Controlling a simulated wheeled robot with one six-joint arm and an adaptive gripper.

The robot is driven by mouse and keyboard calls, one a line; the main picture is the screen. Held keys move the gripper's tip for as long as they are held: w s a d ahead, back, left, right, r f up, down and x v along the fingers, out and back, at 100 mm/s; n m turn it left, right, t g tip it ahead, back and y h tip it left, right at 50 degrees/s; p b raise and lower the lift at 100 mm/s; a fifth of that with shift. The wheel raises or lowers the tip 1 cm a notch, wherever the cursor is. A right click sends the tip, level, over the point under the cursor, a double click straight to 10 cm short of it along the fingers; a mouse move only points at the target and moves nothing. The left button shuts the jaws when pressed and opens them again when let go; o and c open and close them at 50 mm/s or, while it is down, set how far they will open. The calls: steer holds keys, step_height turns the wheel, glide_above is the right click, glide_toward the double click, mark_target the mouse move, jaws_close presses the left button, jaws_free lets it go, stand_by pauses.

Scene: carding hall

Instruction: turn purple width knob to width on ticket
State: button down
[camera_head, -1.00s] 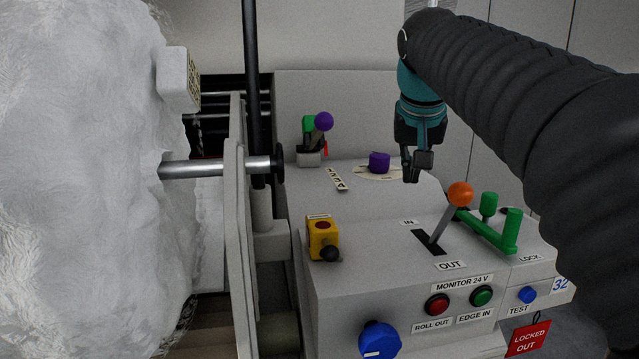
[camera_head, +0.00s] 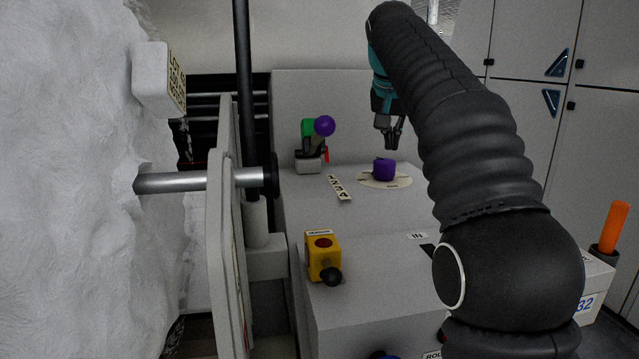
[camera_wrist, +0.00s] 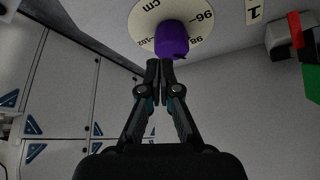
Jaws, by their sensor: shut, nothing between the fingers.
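The purple width knob (camera_head: 384,169) stands on a round cream dial plate (camera_head: 405,181) on the far part of the grey machine top. In the wrist view the knob (camera_wrist: 171,40) sits just beyond my fingertips, and the dial (camera_wrist: 205,14) shows "cm", 96, 98 and 102 marks. My gripper (camera_head: 391,146) is shut and empty, above the knob and apart from it in the head view.
A purple-ball lever with a green part (camera_head: 324,126) stands behind the knob at left. A yellow box with a red button (camera_head: 322,257) is on the near machine top. My arm hides much of the right side of the panel.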

mark_target(376, 177)
steer(key=shift+f+b, duration=1.5)
steer(key=shift+f, duration=0.95)
steer(key=shift+w, duration=0.1)
steer(key=shift+w+a+r+p, duration=0.1)
steer(key=shift+w+a+p, duration=0.1)
steer(key=shift+a+p, duration=1.15)
steer(key=shift+w+a+p, duration=0.15)
steer(key=shift+w+p, duration=0.2)
steer(key=shift+p, duration=0.1)
steer(key=shift+s+a, duration=0.1)
steer(key=shift+s+a, duration=0.15)
steer(key=shift+s, duration=0.05)
steer(key=shift+r, duration=2.95)
